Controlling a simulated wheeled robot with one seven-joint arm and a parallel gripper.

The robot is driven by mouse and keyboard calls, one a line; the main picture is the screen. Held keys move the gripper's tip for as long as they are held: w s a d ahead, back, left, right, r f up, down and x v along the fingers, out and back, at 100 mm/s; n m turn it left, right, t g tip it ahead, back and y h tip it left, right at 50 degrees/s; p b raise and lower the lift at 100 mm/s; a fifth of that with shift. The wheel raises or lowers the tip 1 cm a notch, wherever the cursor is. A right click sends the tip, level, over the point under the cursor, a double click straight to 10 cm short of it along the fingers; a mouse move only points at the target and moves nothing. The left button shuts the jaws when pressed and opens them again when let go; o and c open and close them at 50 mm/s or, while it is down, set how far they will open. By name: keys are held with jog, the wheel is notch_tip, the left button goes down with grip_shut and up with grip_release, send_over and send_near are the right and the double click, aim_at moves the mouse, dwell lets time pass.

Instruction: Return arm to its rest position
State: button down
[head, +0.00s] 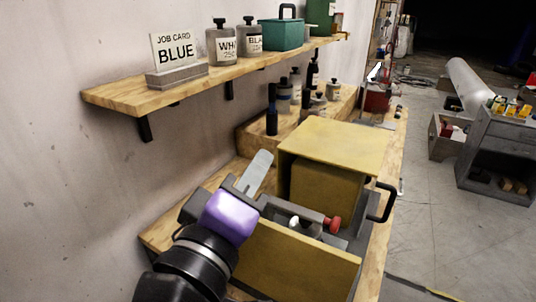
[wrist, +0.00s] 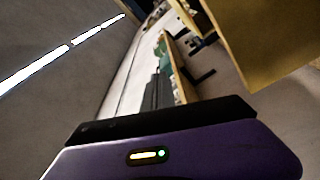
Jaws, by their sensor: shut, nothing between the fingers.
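My gripper (head: 262,158) is at the end of my black arm in the head view, above the bench by the wall. Its purple body (head: 230,214) shows clearly, with a pale flat finger part pointing up and away. It is shut and appears empty. It is beside the yellow box-like fixture, and I cannot tell if it touches anything. In the wrist view, the purple housing (wrist: 170,150) and a black bar fill the bottom, and the fingertips are not visible.
The wooden bench (head: 154,240) carries a yellow fixture (head: 335,143) with a black handle (head: 384,203) and red knob (head: 333,224). A wall shelf (head: 130,94) above holds a BLUE job card (head: 176,50), bottles and a green box (head: 281,35). Floor (head: 440,220) is open at right, before a grey cart (head: 497,150).

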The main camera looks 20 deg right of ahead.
jog(key=shift+s+a, duration=0.25)
jog(key=w+a+n+t+y, duration=0.45)
jog(key=a+t+y, duration=0.25)
jog(key=a+y, duration=0.2)
jog(key=s+a+f+n+y, duration=0.1)
jog(key=s+f+y, duration=0.25)
jog(key=f, duration=0.25)
jog(key=s+a+f+n+y, duration=0.1)
jog(key=s+f+n+y, duration=0.1)
jog(key=f+y, duration=0.35)
jog(key=s+d+f+m+g+h, duration=0.1)
jog(key=s+d+f+m+g, duration=0.1)
jog(key=s+d+f, duration=0.4)
jog(key=s+d+f+m+g+h, duration=0.1)
jog(key=s+d+f+m, duration=0.4)
jog(key=s, duration=0.7)
jog(key=s+d+f+m+g+h, duration=0.2)
jog(key=s+d+f+m, duration=0.2)
jog(key=s, duration=0.6)
notch_tip(320, 180, down, 3)
jog(key=d, duration=0.2)
jog(key=shift+d+r+g+h, duration=0.2)
jog(key=shift+d+g+h, duration=0.1)
